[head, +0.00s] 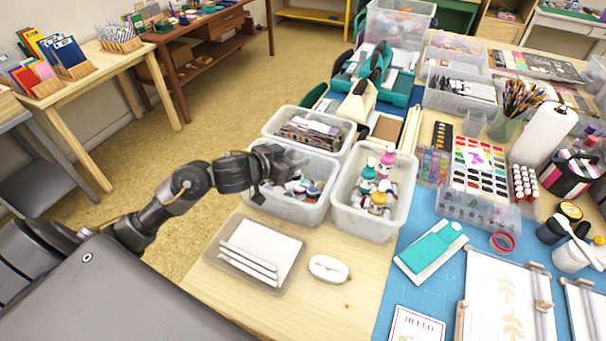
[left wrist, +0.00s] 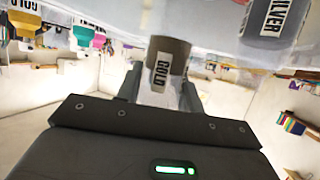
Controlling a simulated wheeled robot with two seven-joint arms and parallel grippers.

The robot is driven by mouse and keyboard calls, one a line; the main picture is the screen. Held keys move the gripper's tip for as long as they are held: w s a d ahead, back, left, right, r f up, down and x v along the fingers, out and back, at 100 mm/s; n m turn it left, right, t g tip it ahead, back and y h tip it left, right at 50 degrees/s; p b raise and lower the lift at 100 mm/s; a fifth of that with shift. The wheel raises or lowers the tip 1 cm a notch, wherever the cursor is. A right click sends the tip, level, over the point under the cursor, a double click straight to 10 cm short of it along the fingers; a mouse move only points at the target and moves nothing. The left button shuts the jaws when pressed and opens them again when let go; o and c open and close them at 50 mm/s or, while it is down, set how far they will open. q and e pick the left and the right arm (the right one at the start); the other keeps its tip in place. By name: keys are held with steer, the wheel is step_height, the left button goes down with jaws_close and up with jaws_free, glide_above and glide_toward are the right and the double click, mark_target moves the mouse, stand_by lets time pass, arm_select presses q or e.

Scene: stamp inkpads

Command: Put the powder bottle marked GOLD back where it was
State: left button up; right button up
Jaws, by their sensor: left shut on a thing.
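My left gripper (head: 272,178) is over the left clear bin (head: 297,211), near its left side. In the head view I cannot pick this bottle out beside the gripper. Several small bottles (head: 307,188) lie in the left bin. A bottle marked SILVER (left wrist: 280,18) shows at the upper right of the wrist view. My right gripper is not in view.
Another clear bin (head: 370,228) on the right holds pink- and green-topped bottles (head: 385,162). A bin with boxes (head: 310,133) stands behind. A tray of white sheets (head: 255,250) and a white oval case (head: 328,268) lie in front. Bare wood shows beside the case.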

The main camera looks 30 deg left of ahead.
arm_select(q)
steer(key=shift+w+d+f+b, duration=0.15)
steer(key=shift+w+d+f, duration=0.2)
steer(key=shift+f, duration=0.3)
steer(key=shift+w+d+f+b, duration=0.15)
steer(key=shift+w+d+f, duration=0.2)
steer(key=shift+f, duration=0.3)
steer(key=shift+d+f+b, duration=0.25)
steer(key=shift+f+b, duration=0.05)
steer(key=shift+f, duration=0.95)
steer(key=shift+w+f, duration=0.1)
steer(key=shift+f, duration=0.35)
steer(key=o, duration=1)
